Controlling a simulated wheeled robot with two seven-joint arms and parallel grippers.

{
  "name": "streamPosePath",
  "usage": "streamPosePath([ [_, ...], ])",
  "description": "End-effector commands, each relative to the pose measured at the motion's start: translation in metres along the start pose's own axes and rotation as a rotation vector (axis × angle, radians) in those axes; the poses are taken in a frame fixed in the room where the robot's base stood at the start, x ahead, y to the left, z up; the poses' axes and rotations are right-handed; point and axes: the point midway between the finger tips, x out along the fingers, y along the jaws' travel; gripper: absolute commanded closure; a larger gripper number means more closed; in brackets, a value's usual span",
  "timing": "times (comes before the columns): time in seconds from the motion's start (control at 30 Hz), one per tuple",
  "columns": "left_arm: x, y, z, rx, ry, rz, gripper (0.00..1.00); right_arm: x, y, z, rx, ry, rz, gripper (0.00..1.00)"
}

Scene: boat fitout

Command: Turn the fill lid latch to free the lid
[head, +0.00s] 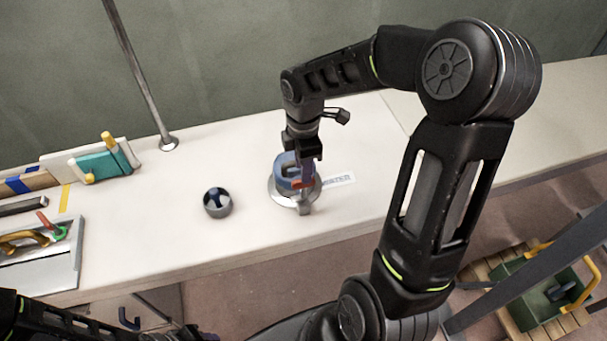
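The fill fitting is a round metal flange (282,199) on the white counter, with a blue lid (285,172) on it. An orange-red part, perhaps the latch (298,184), shows at the lid's front edge. My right gripper (306,176) points down over the right side of the lid, at the orange-red part. Its fingers hide part of the lid, and I cannot tell whether they are closed on anything. A label (339,180) with printed letters lies just right of the flange. My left arm shows at the bottom left; its gripper is not clearly seen.
A dark shiny round cup (217,202) stands left of the flange. A metal pole (140,75) rises from the counter behind it. A tray with tools (40,262) and a teal block (104,164) are at the left. A green crate (535,290) stands low at the right.

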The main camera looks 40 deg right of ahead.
Motion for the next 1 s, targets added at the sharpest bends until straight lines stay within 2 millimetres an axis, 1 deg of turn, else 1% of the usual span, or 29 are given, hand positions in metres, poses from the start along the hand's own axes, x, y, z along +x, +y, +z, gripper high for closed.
streamPosePath([
  [0.03,0.002,-0.001,0.000,0.000,0.000,0.001,0.64,-0.009,0.001,0.000,0.000,0.001,0.005,0.67],
  [0.1,0.002,-0.001,0.000,0.001,0.001,0.001,0.64,-0.020,0.001,0.000,0.000,0.001,0.005,0.67],
  [0.2,0.003,-0.001,0.000,0.001,0.001,0.001,0.64,-0.031,0.001,0.000,-0.001,0.001,0.003,0.67],
  [0.3,0.003,-0.001,-0.001,0.001,0.001,0.001,0.64,-0.036,0.000,0.000,-0.001,0.001,0.001,0.67],
  [1.0,0.003,-0.001,-0.001,0.001,0.001,0.001,0.64,-0.037,0.000,0.000,-0.001,0.001,0.000,0.67],
])
